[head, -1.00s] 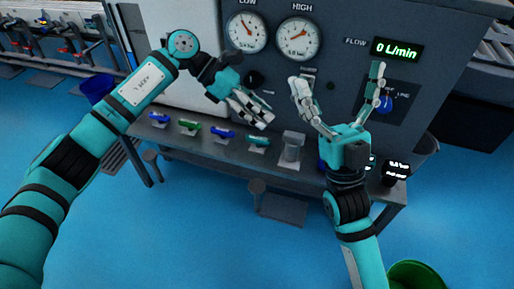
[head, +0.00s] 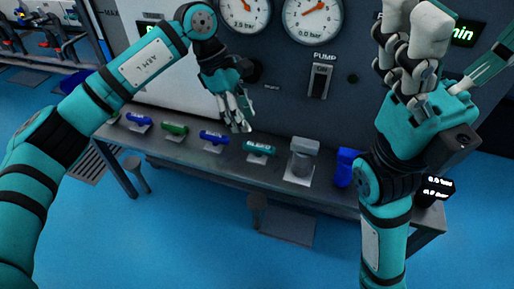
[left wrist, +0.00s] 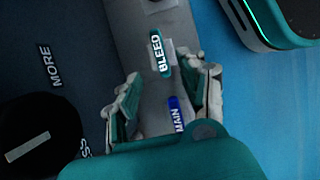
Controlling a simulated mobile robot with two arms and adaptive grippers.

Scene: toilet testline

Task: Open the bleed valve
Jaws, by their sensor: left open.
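The bleed valve has a teal handle (head: 259,148) on the bench, and its BLEED label shows on the teal handle in the left wrist view (left wrist: 160,54). Left of it is the blue main valve handle (head: 213,137), labelled MAIN in the left wrist view (left wrist: 178,115). My left gripper (head: 238,117) is open and empty, pointing down above these two handles. In the left wrist view, its fingers (left wrist: 166,97) are spread, with the bleed handle beyond the tips. My right gripper (head: 460,40) is raised at the right, fingers spread, with nothing visible in it.
A green handle (head: 175,128) and another blue handle (head: 138,118) sit further left on the bench (head: 225,155). A grey block (head: 302,160) and a blue object (head: 345,167) stand to the right. The panel with gauges (head: 313,18) and PUMP switch (head: 320,80) rises behind.

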